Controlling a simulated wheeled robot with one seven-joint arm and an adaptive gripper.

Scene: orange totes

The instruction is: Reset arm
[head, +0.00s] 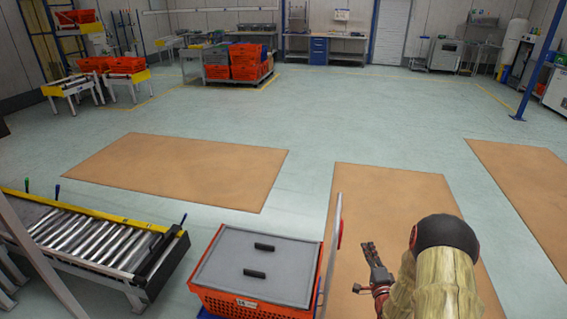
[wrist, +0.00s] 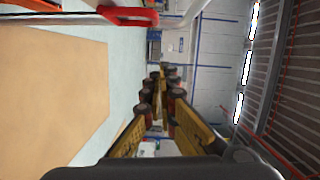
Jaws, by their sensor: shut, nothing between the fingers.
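My arm (head: 445,265) shows at the lower right of the head view. My gripper (head: 372,256) is at its end, right of the tote trolley and over the brown floor mat, apart from both. In the wrist view my gripper (wrist: 163,75) reaches ahead with its fingertips close together. It is shut and holds nothing. The wrist picture is turned on its side, with the floor at the left and the ceiling at the right.
An orange tote (head: 250,303) with a grey lid stands at the front, beside a trolley handle (head: 331,240). A roller conveyor (head: 90,240) is at the left. Stacked totes (head: 245,62) stand far back. The floor (head: 350,110) between is clear.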

